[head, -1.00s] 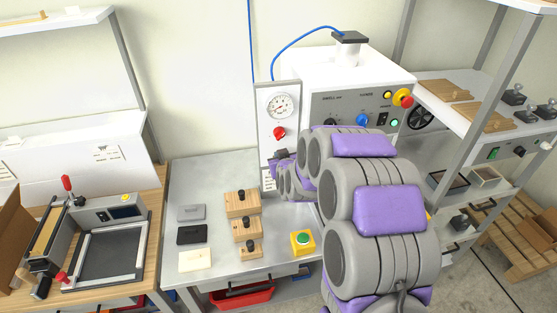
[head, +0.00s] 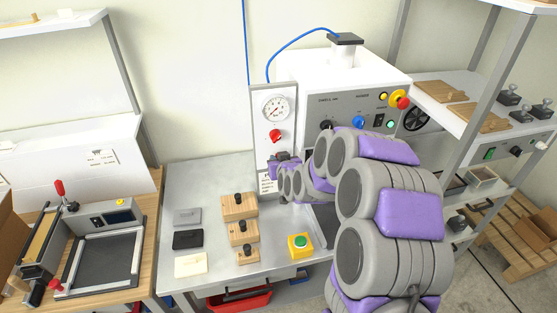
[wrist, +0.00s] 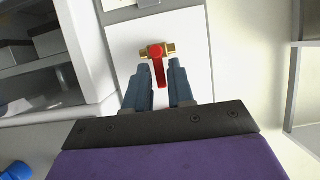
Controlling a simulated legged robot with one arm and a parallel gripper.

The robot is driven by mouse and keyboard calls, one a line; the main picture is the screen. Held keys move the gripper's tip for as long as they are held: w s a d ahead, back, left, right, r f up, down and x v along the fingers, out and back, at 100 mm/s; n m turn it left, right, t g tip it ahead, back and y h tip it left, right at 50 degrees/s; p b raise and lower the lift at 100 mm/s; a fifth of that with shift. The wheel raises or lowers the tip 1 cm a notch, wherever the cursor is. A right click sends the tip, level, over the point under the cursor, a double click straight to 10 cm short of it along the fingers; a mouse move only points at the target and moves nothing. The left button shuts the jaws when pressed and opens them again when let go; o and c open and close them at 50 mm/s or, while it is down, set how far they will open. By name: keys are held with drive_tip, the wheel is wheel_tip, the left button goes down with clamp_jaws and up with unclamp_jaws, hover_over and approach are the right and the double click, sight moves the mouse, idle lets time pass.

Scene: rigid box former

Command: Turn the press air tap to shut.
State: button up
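The air tap (wrist: 157,62) shows in the wrist view as a red lever on a brass body, on a white panel. The lever lies across the brass body and points down in that picture. My gripper (wrist: 162,75) is open, with its two blue-grey fingers apart on either side of the lever's lower part. Whether either finger touches the lever cannot be told. In the head view my gripper (head: 285,159) is in front of the gauge panel (head: 263,150), just below a red part (head: 276,135). I cannot tell whether that red part is the tap lever.
A pressure gauge (head: 276,107) sits above the red part. The white press (head: 355,80), with knobs and a red emergency button (head: 400,102), stands close on the right. Wooden blocks (head: 240,206) and a yellow button box (head: 300,245) are on the grey table (head: 215,165) below.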

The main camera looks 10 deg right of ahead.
drive_tip(key=shift+o, duration=1.1)
drive_tip(key=shift+r, duration=0.2)
drive_tip(key=b+v, duration=0.8)
drive_tip(key=v, duration=0.9)
drive_tip(key=shift+s, duration=0.25)
